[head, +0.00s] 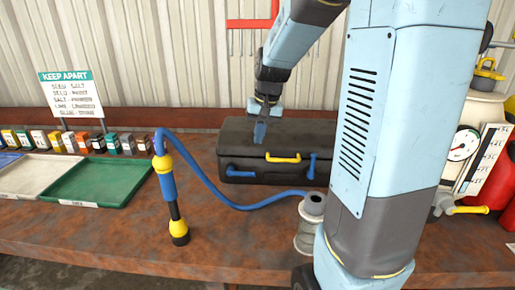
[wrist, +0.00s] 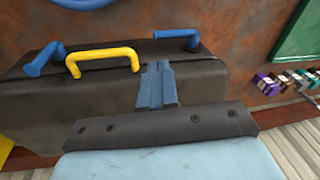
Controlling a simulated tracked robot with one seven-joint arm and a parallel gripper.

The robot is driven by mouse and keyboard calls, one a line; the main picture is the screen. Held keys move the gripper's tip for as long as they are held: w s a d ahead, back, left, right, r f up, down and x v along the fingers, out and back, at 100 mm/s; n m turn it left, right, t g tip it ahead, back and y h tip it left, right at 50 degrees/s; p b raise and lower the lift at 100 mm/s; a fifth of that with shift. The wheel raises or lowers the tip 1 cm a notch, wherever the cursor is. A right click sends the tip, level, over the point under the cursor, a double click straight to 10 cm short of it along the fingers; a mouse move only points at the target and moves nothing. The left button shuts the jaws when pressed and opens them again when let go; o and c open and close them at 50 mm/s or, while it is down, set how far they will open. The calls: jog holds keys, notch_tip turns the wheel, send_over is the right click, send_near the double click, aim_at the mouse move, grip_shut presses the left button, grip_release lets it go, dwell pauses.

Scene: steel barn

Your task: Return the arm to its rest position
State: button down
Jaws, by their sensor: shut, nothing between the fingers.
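My arm reaches over the bench in the head view, its large light-blue link covering the right of the middle. My gripper (head: 260,132) points down just above or in front of the black case, shut and empty. In the wrist view my gripper (wrist: 157,72) shows as two blue fingers together in front of the case. The black case (head: 240,150) has a yellow handle (head: 283,158) and blue latches, and its lid looks shut. The case (wrist: 60,105) also fills much of the wrist view. I cannot tell whether the fingertips touch it.
A blue hose with a yellow-and-blue nozzle (head: 168,185) stands on the rusty bench (head: 120,235), left of the case. A green tray (head: 95,185), several small boxes and a KEEP APART sign (head: 72,94) are at left. A gauge tank (head: 470,135) and red container (head: 490,170) stand at right.

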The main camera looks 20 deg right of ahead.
jog(key=shift+r, duration=0.7)
jog(key=shift+s, duration=0.1)
jog(key=s+a+r+n+t, duration=0.1)
jog(key=s+a+r+t, duration=0.1)
jog(key=s, duration=0.8)
jog(key=s+a+r+n+t+h, duration=0.1)
jog(key=s+r, duration=0.4)
jog(key=s, duration=0.6)
jog(key=shift+s+a+n+t, duration=0.15)
jog(key=shift+a+n+t, duration=0.25)
jog(key=shift+n, duration=0.1)
jog(key=shift+d, duration=0.1)
